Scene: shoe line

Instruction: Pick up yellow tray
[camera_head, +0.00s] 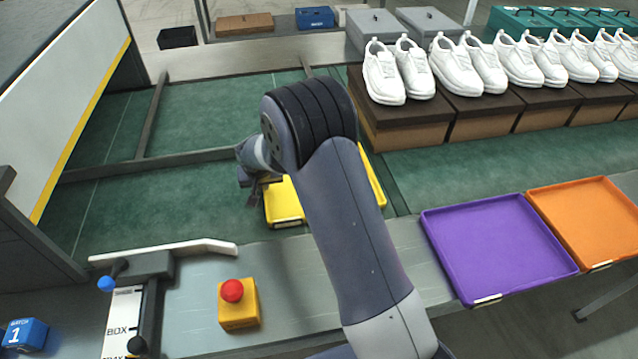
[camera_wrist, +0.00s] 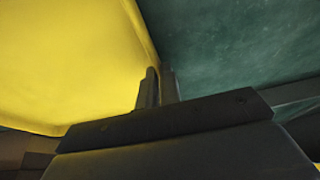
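The yellow tray (camera_head: 284,203) is at the green conveyor surface, partly hidden behind my arm in the head view. Its right part shows on the other side of the arm. My gripper (camera_head: 256,190) is at the tray's left edge. In the wrist view the yellow tray (camera_wrist: 70,60) fills the left side. The fingers (camera_wrist: 158,88) are close together there, one on each side of the tray's wall, and look shut on it. I cannot tell whether the tray is lifted off the surface.
A purple tray (camera_head: 497,246) and an orange tray (camera_head: 590,220) lie to the right on the grey ledge. White shoes (camera_head: 455,66) stand on brown boxes (camera_head: 480,118) at the back right. A yellow block with a red button (camera_head: 238,304) and a lever device (camera_head: 133,290) are at the front left.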

